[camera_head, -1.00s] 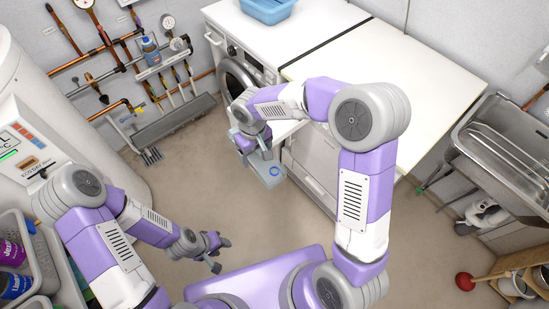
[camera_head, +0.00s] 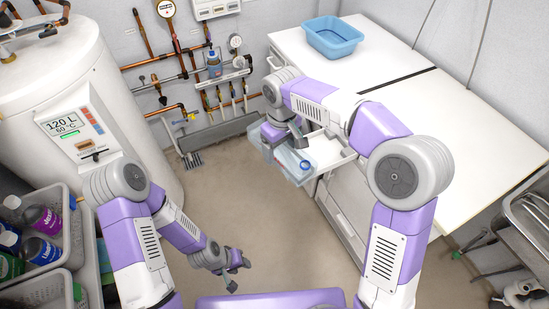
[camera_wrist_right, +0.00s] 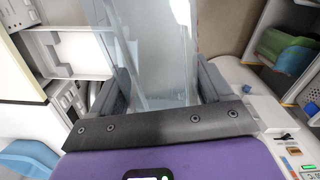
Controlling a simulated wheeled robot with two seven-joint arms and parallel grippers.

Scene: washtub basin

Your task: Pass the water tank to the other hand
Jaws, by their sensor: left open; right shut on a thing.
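My left gripper (camera_head: 236,272) is open and empty, low in the head view, apart from the tank.
A blue basin (camera_head: 333,40) stands on the white worktop (camera_head: 460,125). A white boiler (camera_head: 95,95) stands at the left, near crates of bottles (camera_head: 40,225). Pipes line the back wall. A metal sink (camera_head: 528,215) is at the right. The middle floor (camera_head: 235,205) is clear.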

